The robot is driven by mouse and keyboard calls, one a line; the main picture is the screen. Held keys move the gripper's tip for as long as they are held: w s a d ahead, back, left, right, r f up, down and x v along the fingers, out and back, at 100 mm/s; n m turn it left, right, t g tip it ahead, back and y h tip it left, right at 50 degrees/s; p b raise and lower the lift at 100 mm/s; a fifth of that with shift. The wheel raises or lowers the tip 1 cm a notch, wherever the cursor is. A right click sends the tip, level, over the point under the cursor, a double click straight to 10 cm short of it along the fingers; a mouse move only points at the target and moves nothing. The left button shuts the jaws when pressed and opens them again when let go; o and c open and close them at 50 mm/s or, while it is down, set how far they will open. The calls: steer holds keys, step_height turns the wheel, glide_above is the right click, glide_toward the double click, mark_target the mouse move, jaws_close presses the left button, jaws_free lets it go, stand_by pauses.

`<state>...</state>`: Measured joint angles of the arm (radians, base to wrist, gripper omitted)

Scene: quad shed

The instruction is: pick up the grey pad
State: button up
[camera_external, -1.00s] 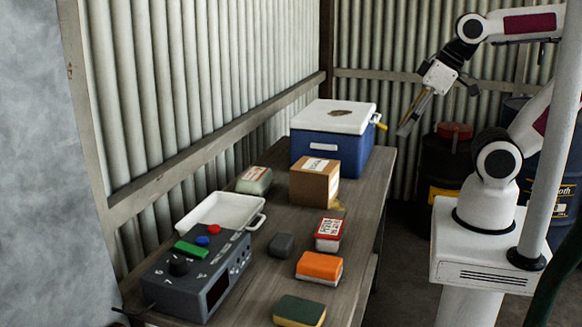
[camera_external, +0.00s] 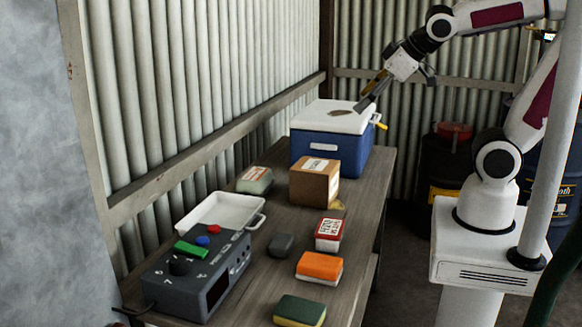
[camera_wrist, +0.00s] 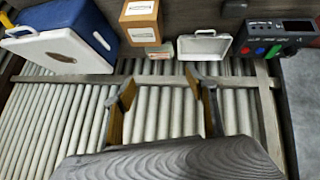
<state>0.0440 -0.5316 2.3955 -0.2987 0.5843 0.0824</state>
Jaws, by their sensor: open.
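The grey pad (camera_external: 281,244) is a small dark grey block lying flat on the wooden bench (camera_external: 345,250), between the control box and the red-and-white box. My gripper (camera_external: 365,98) is open and empty. It is high up, near the right end of the cooler's lid, far behind and above the pad. In the wrist view its two fingers (camera_wrist: 165,95) stand apart with the corrugated wall behind them.
The blue cooler (camera_external: 318,150), cardboard box (camera_external: 308,184) and white tray (camera_external: 225,207) stand on the bench. The control box (camera_external: 190,275), red-and-white box (camera_external: 328,234), orange sponge (camera_external: 319,267) and green sponge (camera_external: 299,310) surround the pad. The space above them is clear.

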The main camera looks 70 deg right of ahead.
steer(key=w+d+r+n+t, duration=0.1)
steer(key=w+r+n+t, duration=0.1)
steer(key=w, duration=0.6)
steer(key=w+d+r+n+t, duration=0.1)
steer(key=w+r+n+t, duration=0.1)
steer(key=w, duration=0.6)
steer(key=w+a+f+n+y, duration=0.4)
steer(key=w+a+n+y, duration=0.15)
steer(key=w, duration=0.55)
steer(key=a+f+n+g+y, duration=0.45)
steer(key=a+f, duration=0.25)
steer(key=f, duration=0.4)
steer(key=s+a+f+n+g+y, duration=0.2)
steer(key=s+f+n+g+y, duration=0.1)
steer(key=s+f+g, duration=0.4)
steer(key=s+f+y, duration=0.1)
steer(key=s+f, duration=0.2)
steer(key=f, duration=0.2)
steer(key=shift+s+a+f+y, duration=0.15)
steer(key=shift+s+a+y, duration=0.15)
steer(key=shift+s+a, duration=0.05)
